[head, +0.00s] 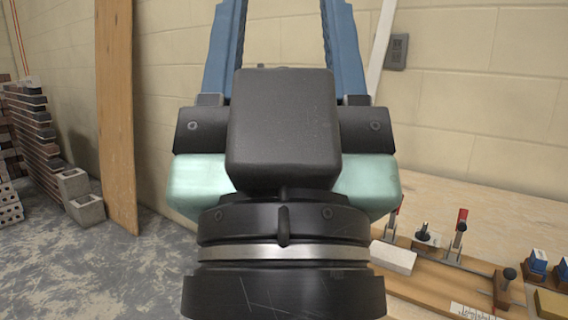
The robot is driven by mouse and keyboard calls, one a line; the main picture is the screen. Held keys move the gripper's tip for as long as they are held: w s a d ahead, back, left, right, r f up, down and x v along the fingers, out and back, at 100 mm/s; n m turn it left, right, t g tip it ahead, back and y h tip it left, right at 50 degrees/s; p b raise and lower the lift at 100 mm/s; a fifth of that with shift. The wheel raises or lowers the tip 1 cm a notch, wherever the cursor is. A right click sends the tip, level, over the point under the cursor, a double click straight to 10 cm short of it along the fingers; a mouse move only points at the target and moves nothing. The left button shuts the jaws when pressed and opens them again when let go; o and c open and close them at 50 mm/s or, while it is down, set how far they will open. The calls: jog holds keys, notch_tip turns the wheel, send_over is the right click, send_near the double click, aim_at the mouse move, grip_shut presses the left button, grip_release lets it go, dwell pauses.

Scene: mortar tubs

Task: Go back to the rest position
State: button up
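My gripper (283,40) fills the middle of the head view, seen from behind, with its dark wrist and pale green housing below. Its two blue fingers stand wide apart and run up out of the top edge. Only bare wall shows between them. The fingertips are outside the picture. No mortar tub is in sight; my arm hides the middle of the scene.
A workbench (500,215) at right holds a wooden board with red-handled clamps (460,228), a pale block (392,257) and small blue items (538,260). At left stand a plank (115,110), stacked bricks (35,140) and grey blocks (87,209). The left floor (90,275) is clear.

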notch_tip(320, 180, up, 26)
jog(key=p, duration=2.3)
jog(key=shift+f, duration=0.15)
jog(key=shift+w, duration=0.1)
